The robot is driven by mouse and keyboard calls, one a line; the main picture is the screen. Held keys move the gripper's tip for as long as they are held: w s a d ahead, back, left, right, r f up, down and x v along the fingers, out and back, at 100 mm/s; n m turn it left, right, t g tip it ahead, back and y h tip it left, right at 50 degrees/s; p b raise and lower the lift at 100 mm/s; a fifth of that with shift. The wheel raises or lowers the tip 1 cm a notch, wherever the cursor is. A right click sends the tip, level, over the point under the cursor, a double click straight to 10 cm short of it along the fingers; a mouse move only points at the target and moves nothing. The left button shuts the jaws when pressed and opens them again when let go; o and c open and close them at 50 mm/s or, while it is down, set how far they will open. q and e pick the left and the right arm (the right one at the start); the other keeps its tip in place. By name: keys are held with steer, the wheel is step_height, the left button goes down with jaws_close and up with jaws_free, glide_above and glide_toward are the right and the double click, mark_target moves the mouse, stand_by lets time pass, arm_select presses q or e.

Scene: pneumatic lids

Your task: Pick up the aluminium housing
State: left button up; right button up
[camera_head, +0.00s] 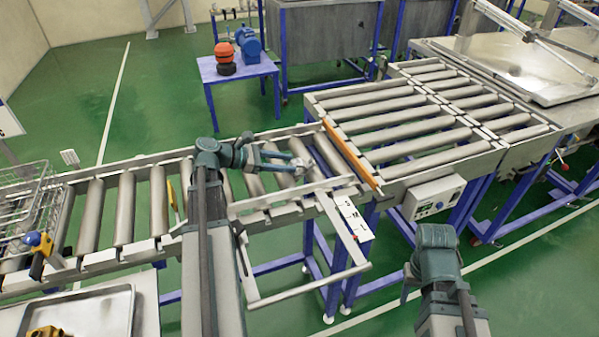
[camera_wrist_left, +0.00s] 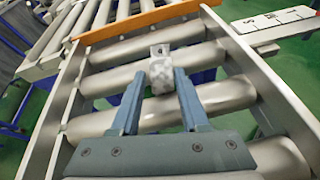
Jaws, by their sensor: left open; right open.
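The aluminium housing (camera_wrist_left: 161,76), a small mottled grey block with a hole in its upper part, sits on the conveyor rollers in the left wrist view. My left gripper (camera_wrist_left: 159,88) is open, with one blue-grey finger on each side of the housing; I cannot tell whether either finger touches it. In the head view my left gripper (camera_head: 288,163) reaches low over the roller conveyor, and the housing (camera_head: 299,167) shows small at its tips. My right arm stands at the lower right of the head view, and its gripper is not visible.
An orange bar (camera_head: 350,155) crosses the conveyor just beyond the housing. Side rails (camera_wrist_left: 262,75) flank the rollers. A wire basket (camera_head: 25,205) stands at the far left, above a metal tray (camera_head: 118,312). A control box (camera_head: 434,197) hangs at the right.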

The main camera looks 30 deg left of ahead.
mark_target(294, 163)
arm_select(q)
steer(key=shift+w+d+f, duration=0.1)
steer(key=shift+w+d, duration=0.05)
steer(key=shift+w, duration=0.05)
steer(key=b+x, duration=0.1)
steer(key=x, duration=0.4)
steer(key=shift+d, duration=0.2)
steer(key=shift+r, duration=0.25)
jaws_close()
